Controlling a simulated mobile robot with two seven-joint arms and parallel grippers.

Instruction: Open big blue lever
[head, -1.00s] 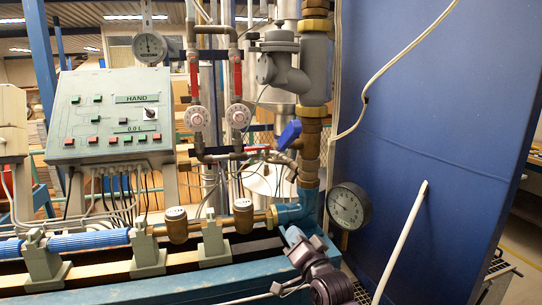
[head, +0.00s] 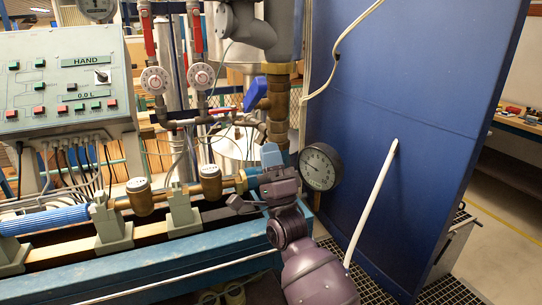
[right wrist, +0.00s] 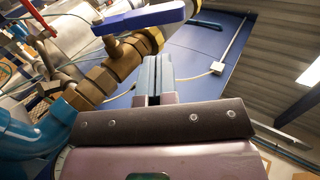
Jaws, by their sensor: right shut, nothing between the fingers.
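The big blue lever (head: 256,93) sits on a brass valve in the vertical pipe, at the upper middle of the head view. In the right wrist view the lever (right wrist: 145,18) is a long blue handle crossing the top, above the brass fitting. My right gripper (head: 271,156) is below the lever, in front of the pipe's lower end, apart from the lever. In the right wrist view its two fingers (right wrist: 153,76) are pressed together, empty, with their tips just under the lever in the picture. My left gripper is not in view.
A round pressure gauge (head: 320,167) is close to the right of my right gripper. A blue panel (head: 410,120) with a white rod fills the right side. Red-handled valves (head: 149,35) and a control box (head: 62,85) are to the left.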

